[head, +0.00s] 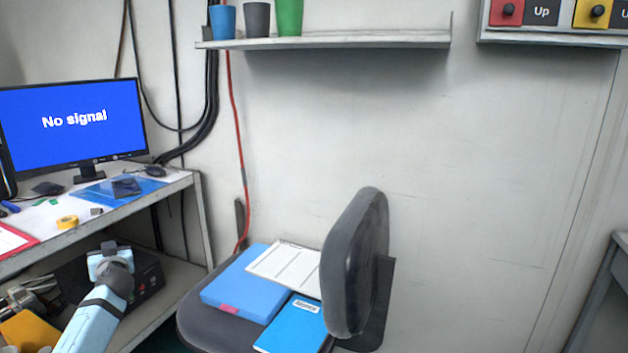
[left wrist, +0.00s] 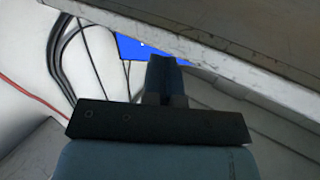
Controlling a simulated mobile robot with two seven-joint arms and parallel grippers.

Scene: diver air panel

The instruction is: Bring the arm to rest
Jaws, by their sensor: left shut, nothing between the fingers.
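My left arm comes in from the lower left in the head view. Its gripper (head: 106,247) is in front of the desk's lower shelf, below the desk top. In the left wrist view the gripper (left wrist: 163,62) points up toward the underside of a pale edge. Its fingers are together with nothing between them. My right arm and gripper are not in view.
A desk (head: 180,184) with a monitor (head: 72,122), yellow tape (head: 67,222) and blue folder (head: 103,192) stands left. A chair (head: 357,265) holding folders (head: 245,283) is close right of my arm. A wall shelf (head: 340,40) holds cups. Open wall lies right.

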